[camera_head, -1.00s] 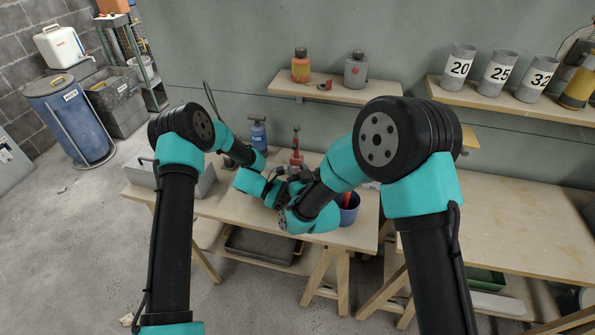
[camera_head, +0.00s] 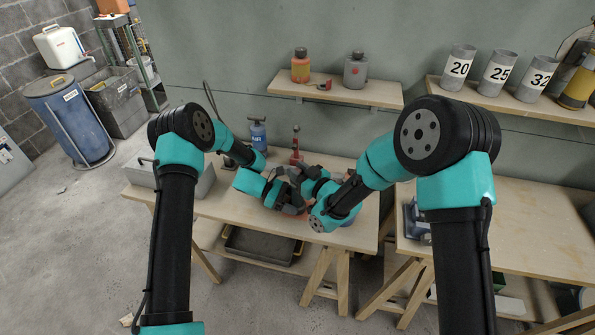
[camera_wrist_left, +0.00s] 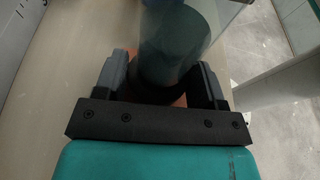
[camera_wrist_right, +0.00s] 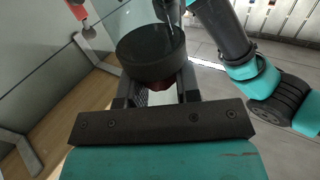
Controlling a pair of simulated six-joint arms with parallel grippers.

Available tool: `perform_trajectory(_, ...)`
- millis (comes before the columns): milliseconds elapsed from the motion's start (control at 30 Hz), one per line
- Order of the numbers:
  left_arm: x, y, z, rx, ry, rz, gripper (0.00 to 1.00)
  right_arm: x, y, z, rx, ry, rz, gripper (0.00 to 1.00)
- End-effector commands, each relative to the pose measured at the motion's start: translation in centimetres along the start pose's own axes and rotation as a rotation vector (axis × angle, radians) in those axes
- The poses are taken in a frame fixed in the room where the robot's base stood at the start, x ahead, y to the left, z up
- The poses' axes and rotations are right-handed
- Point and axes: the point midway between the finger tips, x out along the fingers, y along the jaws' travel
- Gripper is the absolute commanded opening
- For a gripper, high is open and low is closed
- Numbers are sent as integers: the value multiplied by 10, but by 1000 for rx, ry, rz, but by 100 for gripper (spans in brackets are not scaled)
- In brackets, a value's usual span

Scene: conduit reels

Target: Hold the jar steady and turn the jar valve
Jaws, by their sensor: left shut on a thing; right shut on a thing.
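The jar is mostly hidden behind my arms in the head view. In the left wrist view its clear cylinder (camera_wrist_left: 172,40) stands between the fingers of my left gripper (camera_wrist_left: 163,82), which is shut on it above an orange-brown base. My left gripper also shows in the head view (camera_head: 291,203), low over the bench. In the right wrist view a thick dark round cap (camera_wrist_right: 150,50) sits against the clear jar wall. My right gripper (camera_wrist_right: 158,88) is shut on a small dark red part at that cap, which appears to be the jar valve. Its fingers partly hide that part.
A wall shelf (camera_head: 345,92) holds two bottles. The right bench (camera_head: 530,225) is largely clear.

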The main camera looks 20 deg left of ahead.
Motion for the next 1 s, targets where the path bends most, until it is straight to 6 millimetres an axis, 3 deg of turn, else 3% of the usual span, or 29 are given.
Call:
perform_trajectory(600,0,0,0,-1,0,-1,51,1,2,0,-2,3,-411,7)
perform_trajectory(1000,0,0,0,-1,0,0,51,0,1,-1,-1,1,-510,7)
